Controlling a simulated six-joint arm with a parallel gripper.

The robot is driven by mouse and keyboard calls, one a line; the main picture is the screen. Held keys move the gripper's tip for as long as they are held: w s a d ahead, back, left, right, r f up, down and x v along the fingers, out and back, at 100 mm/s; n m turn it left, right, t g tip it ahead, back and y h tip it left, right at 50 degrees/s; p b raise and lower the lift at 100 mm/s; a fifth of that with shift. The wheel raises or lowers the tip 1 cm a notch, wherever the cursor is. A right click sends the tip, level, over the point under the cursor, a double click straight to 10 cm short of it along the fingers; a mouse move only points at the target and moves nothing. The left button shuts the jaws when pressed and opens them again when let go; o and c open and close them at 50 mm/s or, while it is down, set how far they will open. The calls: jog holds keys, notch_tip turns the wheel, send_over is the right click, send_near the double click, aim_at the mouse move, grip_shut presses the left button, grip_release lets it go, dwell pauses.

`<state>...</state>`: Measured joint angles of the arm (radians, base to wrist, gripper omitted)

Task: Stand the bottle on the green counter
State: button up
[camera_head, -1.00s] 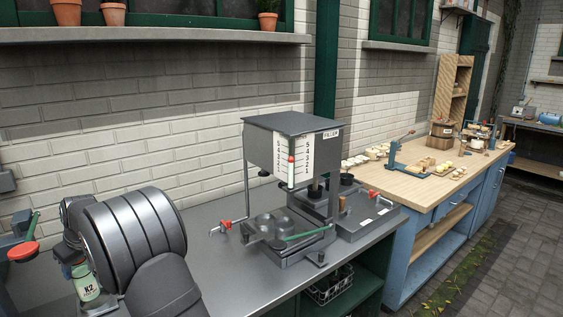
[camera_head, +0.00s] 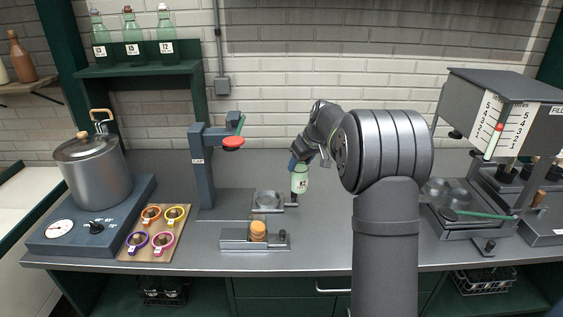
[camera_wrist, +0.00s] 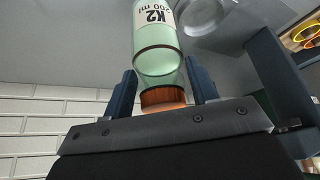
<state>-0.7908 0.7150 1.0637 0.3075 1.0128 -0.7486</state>
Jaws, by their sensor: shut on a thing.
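A pale green glass bottle with a white K2 label (camera_head: 300,181) hangs upright or nearly so from my gripper (camera_head: 298,162), over the grey top of the green counter (camera_head: 325,235). In the wrist view, the bottle (camera_wrist: 158,62) passes between the two blue fingers of my gripper (camera_wrist: 163,88), which are shut at its neck. An orange-brown stopper shows at the neck end. The bottle's base is just right of a small plate with a round clear dish (camera_head: 268,200). I cannot tell whether the base touches anything.
A blue post with a red disc (camera_head: 233,142) stands left of the bottle. Further left are a board of coloured rings (camera_head: 153,232) and a pot on a burner (camera_head: 93,170). The filler machine (camera_head: 495,110) stands right. Bare counter lies between the small plate and my arm.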

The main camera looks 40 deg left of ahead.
jog(key=d+f+n+g, duration=0.1)
jog(key=d+f+n, duration=0.1)
jog(key=d, duration=2.6)
jog(key=shift+s+d+f, duration=0.3)
jog(key=shift+s+f, duration=0.1)
jog(key=shift+f, duration=0.2)
jog(key=shift+f, duration=0.6)
jog(key=shift+f, duration=0.15)
jog(key=shift+f, duration=0.25)
jog(key=shift+f, duration=0.2)
